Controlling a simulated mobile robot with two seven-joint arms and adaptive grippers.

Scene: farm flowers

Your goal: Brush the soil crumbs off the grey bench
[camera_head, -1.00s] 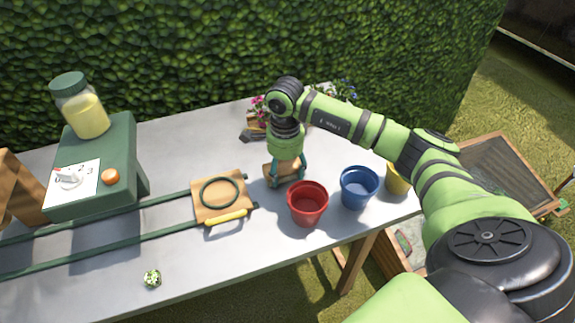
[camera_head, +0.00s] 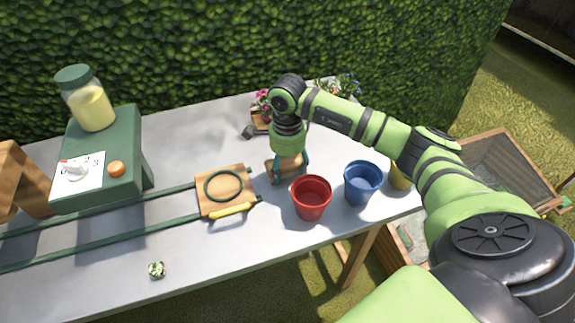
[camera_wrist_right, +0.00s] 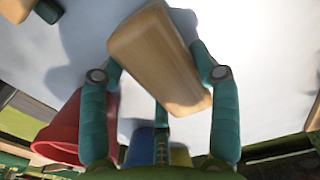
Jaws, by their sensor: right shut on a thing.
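The grey bench (camera_head: 245,262) runs across the head view. My right gripper (camera_head: 288,172) points down over its right part, behind the red pot. It is shut on a pale wooden block, which looks like a brush's back (camera_head: 275,166); the block also shows tilted between the teal fingers (camera_wrist_right: 160,58) in the right wrist view. Any bristles are hidden. I cannot make out soil crumbs on the bench in either view. My left gripper is not in view.
Red (camera_head: 311,199), blue (camera_head: 362,184) and yellow (camera_head: 399,178) pots stand at the bench's right front. A wooden board with a green ring (camera_head: 203,200) lies left of the gripper, near green rails. A green box (camera_head: 120,185) carries a jar (camera_head: 92,108). Flowers stand behind the gripper.

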